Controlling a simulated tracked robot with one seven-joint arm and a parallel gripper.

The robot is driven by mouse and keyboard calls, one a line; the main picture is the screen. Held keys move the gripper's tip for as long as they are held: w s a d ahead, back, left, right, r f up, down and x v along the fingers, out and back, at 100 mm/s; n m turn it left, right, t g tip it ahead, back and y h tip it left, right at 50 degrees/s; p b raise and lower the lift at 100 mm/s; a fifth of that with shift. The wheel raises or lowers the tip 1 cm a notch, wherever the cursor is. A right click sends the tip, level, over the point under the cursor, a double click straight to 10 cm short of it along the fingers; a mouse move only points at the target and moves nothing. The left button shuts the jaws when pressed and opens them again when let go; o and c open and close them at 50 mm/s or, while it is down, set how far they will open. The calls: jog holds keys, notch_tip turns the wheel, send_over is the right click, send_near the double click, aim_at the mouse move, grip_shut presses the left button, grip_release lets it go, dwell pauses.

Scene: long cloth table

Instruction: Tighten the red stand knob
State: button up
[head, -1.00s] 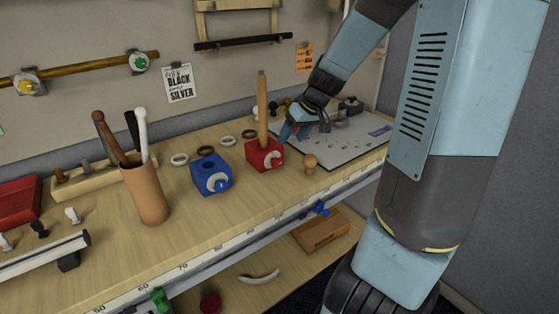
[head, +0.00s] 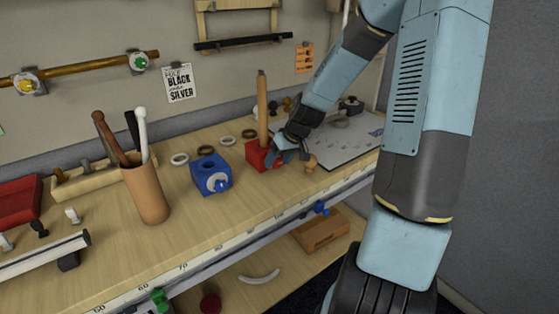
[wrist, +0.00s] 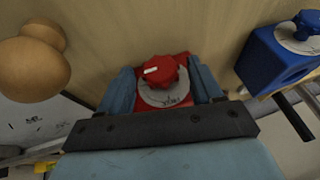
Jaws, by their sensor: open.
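The red stand (head: 254,151) is a red block on the wooden table with a wooden rod upright in it. Its red knob (wrist: 162,72) shows in the wrist view, with a white mark on its face and a pale printed dial (wrist: 170,96) around its base. My gripper (wrist: 165,84) is open, with one blue finger on each side of the knob and dial. I cannot tell whether the fingers touch the knob. In the head view my gripper (head: 281,155) covers the front of the stand and hides the knob.
A blue stand (head: 211,174) with its own dial is left of the red one. A round wooden knob (head: 310,164) stands close on the right, also large in the wrist view (wrist: 32,62). A brown cup of tools (head: 146,190) is further left.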

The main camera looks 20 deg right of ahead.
jog(key=shift+w+a+f, duration=0.1)
jog(key=shift+f, duration=0.15)
jog(key=c, duration=1.1)
jog(key=shift+o, duration=0.2)
jog(key=shift+d+y, duration=0.2)
jog(key=shift+y, duration=0.8)
jog(key=o, duration=1.1)
jog(key=shift+c, duration=0.2)
jog(key=v, duration=1.3)
jog(key=shift+w+r, duration=0.2)
jog(key=shift+r, duration=0.2)
